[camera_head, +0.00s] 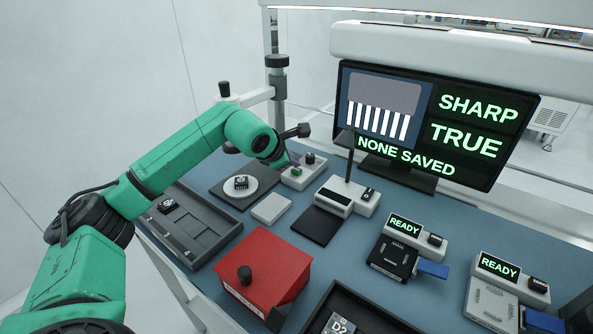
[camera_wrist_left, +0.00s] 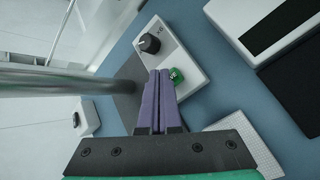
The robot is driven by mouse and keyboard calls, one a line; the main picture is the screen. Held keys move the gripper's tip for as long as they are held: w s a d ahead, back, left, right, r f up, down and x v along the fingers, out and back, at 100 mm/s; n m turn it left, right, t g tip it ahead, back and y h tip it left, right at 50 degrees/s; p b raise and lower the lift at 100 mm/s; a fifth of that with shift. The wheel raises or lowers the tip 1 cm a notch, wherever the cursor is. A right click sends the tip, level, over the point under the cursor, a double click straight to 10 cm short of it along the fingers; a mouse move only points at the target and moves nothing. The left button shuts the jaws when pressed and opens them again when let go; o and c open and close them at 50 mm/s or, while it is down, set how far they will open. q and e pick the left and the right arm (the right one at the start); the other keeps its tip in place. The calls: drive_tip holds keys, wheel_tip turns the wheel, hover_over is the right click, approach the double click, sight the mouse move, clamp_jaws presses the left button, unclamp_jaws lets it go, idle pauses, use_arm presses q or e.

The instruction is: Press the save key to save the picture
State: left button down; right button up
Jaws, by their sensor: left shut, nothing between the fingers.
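The save key appears to be the small green key (camera_head: 296,171) on a white box (camera_head: 312,165) with a black knob (camera_head: 310,157) at the back of the bench. In the left wrist view, the green key (camera_wrist_left: 177,75) lies just right of my closed purple fingertips (camera_wrist_left: 160,73), with the knob (camera_wrist_left: 149,43) beyond them. My left gripper (camera_head: 284,165) is shut and empty, close over the box; I cannot tell whether it touches the key. The monitor (camera_head: 430,110) reads SHARP, TRUE and NONE SAVED beside a picture of white stripes. My right gripper is not in view.
A dark pad with a round white stage (camera_head: 248,194) is left of the box. A grey tray (camera_head: 185,232), white block (camera_head: 271,208) and red box (camera_head: 262,270) stand nearer. A thin black post (camera_head: 349,155) rises to the right. Two READY units (camera_head: 418,236) are farther right.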

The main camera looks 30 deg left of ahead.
use_arm(q)
drive_tip(key=shift+f+b, duration=0.5)
drive_tip(key=shift+f, duration=0.1)
idle(0.4)
drive_tip(key=shift+r, duration=0.15)
idle(0.7)
drive_tip(key=shift+r+p, duration=0.7)
drive_tip(key=shift+r, duration=0.15)
wheel_tip(320, 180, up, 5)
drive_tip(key=p, duration=0.3)
drive_tip(key=shift+p, duration=0.3)
